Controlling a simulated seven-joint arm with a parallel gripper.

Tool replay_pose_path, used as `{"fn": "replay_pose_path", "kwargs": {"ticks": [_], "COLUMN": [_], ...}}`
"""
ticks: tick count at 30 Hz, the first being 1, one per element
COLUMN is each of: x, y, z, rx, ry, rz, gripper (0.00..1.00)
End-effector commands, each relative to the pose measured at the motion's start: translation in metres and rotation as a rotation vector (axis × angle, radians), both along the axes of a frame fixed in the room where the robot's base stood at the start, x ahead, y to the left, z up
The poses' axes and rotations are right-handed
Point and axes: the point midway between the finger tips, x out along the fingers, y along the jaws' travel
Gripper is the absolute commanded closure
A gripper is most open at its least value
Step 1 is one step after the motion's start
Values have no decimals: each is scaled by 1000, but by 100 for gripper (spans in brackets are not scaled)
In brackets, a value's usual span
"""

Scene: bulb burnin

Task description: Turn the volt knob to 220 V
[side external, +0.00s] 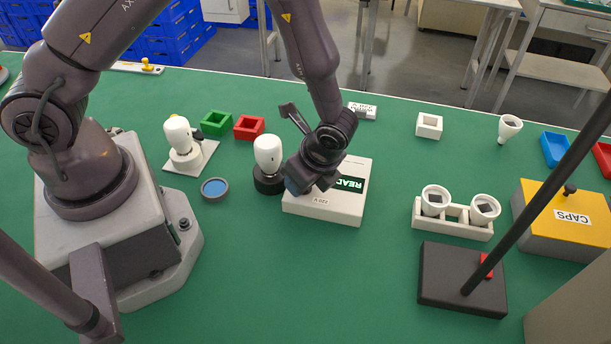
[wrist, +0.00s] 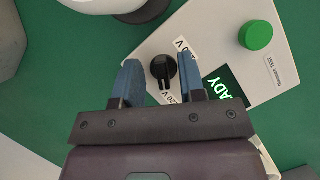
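The white test box (side external: 325,212) stands mid-table with a lit display reading READY (side external: 349,184). In the wrist view, the black volt knob (wrist: 164,71) sits on the box beside the display. One partly hidden voltage label (wrist: 184,46) is above it. Another label (wrist: 170,97), apparently 220 V, is below it and also shows in the side view (side external: 320,201). Which label the knob points to is unclear. My gripper (wrist: 158,64) is open, its blue fingers on either side of the knob with visible gaps. My gripper hides the knob in the side view.
A white bulb (side external: 267,152) in a black base (side external: 268,182) stands close left of the box. A green button (wrist: 256,36) is on the box top.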

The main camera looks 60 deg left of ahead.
Motion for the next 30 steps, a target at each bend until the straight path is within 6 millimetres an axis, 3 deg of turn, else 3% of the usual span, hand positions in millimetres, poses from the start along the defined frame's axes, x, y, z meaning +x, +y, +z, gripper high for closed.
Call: {"fn": "replay_pose_path", "kwargs": {"ticks": [8,21,30], "x": [3,12,14], "y": [-4,-37,-49], "z": [8,90,119], "rx": [-3,-5,-1], "ry": [-8,-10,-3], "rz": [1,0,0], "gripper": [63,63,63]}}
